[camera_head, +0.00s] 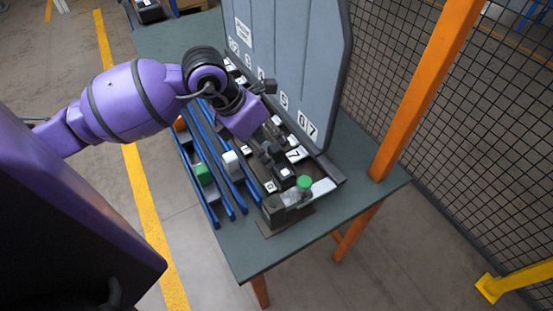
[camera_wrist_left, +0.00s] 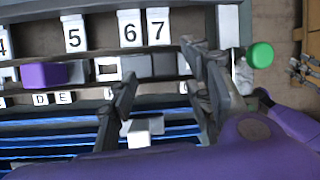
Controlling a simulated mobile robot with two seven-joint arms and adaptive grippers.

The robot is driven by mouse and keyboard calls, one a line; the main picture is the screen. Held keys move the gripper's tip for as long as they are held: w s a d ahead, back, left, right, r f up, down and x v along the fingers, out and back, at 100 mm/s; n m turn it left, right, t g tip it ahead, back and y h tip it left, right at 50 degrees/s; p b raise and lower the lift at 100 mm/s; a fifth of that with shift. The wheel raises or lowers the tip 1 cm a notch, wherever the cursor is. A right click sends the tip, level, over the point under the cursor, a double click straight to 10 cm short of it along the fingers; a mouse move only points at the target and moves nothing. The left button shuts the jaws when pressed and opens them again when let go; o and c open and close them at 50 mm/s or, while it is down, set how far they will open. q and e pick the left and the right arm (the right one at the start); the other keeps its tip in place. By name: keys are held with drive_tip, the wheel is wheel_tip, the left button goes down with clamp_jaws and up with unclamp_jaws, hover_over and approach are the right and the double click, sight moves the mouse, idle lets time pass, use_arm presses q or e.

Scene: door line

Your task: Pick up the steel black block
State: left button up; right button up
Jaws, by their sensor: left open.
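My left gripper (camera_head: 268,153) hangs over the dark block rack on the table, near its right end. In the left wrist view its two fingers stand apart with nothing held between them, so the gripper (camera_wrist_left: 158,62) is open. Below and between the fingers, dark grey blocks (camera_wrist_left: 164,65) sit in the rack slot under labels 6 and 7. In the head view a dark block with a pale top (camera_head: 285,174) sits in front of label 7, close to the gripper. I cannot tell for sure which is the steel black block.
A tall grey panel (camera_head: 290,60) stands behind the rack. Blue rails (camera_head: 225,190) in front hold a green block (camera_head: 203,174) and a white block (camera_head: 230,162). A green knob (camera_head: 304,182) stands at the rack's right end. An orange post (camera_head: 420,90) and mesh fence are right.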

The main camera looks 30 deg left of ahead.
sight(271, 148)
use_arm(q)
drive_tip(key=x, duration=0.3)
drive_tip(key=shift+w+d, duration=0.1)
drive_tip(key=shift+d, duration=0.1)
drive_tip(key=shift+c, duration=0.4)
clamp_jaws()
